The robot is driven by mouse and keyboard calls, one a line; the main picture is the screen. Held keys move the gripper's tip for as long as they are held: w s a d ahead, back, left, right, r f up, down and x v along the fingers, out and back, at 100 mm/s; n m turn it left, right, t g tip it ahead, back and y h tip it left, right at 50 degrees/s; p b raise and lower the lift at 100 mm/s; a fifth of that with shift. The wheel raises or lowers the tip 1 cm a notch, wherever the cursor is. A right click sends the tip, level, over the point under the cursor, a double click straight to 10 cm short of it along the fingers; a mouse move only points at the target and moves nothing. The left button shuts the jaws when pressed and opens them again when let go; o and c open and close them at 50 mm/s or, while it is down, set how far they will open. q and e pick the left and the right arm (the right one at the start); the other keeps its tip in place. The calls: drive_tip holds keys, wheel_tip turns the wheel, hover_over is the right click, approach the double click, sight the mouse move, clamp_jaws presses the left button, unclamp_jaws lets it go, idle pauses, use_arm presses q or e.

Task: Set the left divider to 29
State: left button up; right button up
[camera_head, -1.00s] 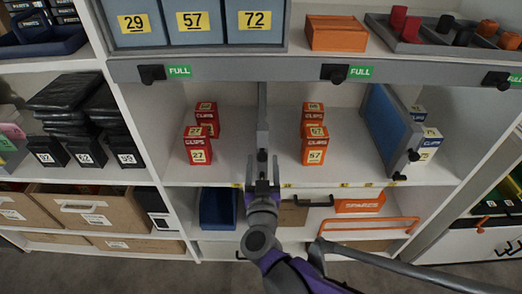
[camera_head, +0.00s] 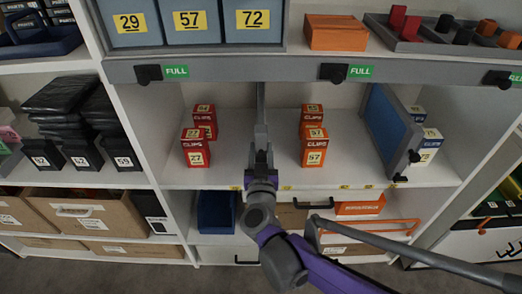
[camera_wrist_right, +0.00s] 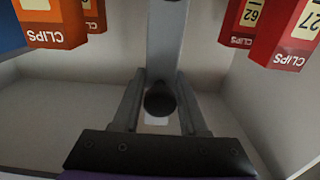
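My right gripper (camera_head: 261,152) is at the divider's front end. In the right wrist view its fingers (camera_wrist_right: 159,105) are open on either side of the knob, with a gap on each side. Yellow tags (camera_head: 287,187) line the shelf's front edge; their numbers are too small to read. My left gripper is not in view.
A blue divider (camera_head: 388,125) leans farther right, near white-and-blue boxes (camera_head: 430,142). A grey rail (camera_head: 230,71) crosses above. Bins labelled 29, 57 and 72 (camera_head: 190,22) sit on top.

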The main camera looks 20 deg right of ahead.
clamp_jaws()
idle(0.8)
